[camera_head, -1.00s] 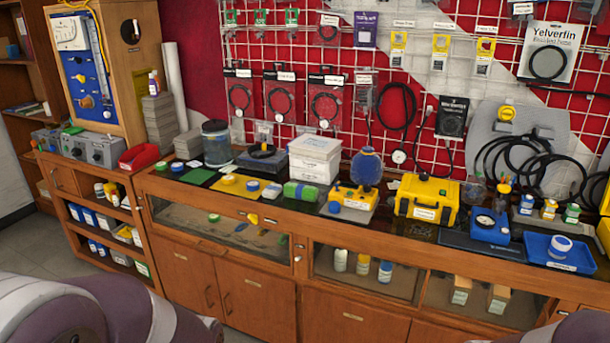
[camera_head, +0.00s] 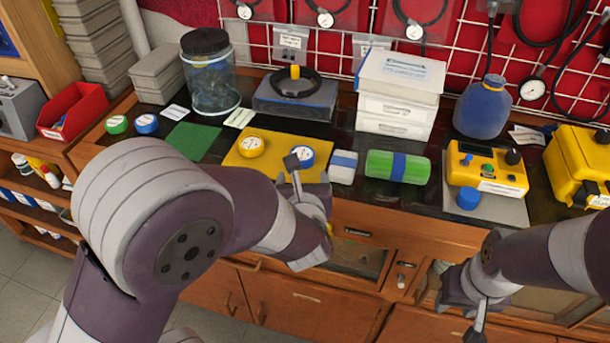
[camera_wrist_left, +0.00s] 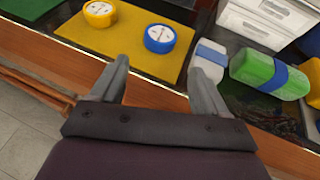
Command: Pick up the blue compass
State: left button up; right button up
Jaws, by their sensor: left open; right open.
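The blue compass (camera_head: 302,155), a round blue piece with a white dial, lies on the yellow mat (camera_head: 275,140), right of a yellow compass (camera_head: 252,146). In the left wrist view the blue compass (camera_wrist_left: 160,38) sits just beyond and between the fingertips. My left gripper (camera_wrist_left: 158,70) is open and empty, over the counter's front edge. In the head view my left gripper (camera_head: 308,178) partly covers the blue compass and the mat. My right gripper (camera_head: 468,308) is open, low in front of the cabinet at the right, away from the compass.
A small white-and-blue block (camera_head: 343,167) and a green bottle with a blue band (camera_head: 397,167) lie right of the mat. A green mat (camera_head: 191,141) is on the left. Behind stand a lidded jar (camera_head: 210,78) and stacked white boxes (camera_head: 398,95).

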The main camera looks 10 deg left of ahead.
pick_arm(q)
send_near(302, 155)
jog(key=x, duration=0.3)
jog(key=shift+w+f, duration=0.2)
jog(key=shift+f, duration=0.05)
jog(key=x, duration=0.5)
jog(key=shift+w+a, duration=0.15)
jog(key=shift+w, duration=0.25)
jog(key=shift+s+r, duration=0.1)
jog(key=shift+c, duration=0.2)
jog(key=c, duration=0.8)
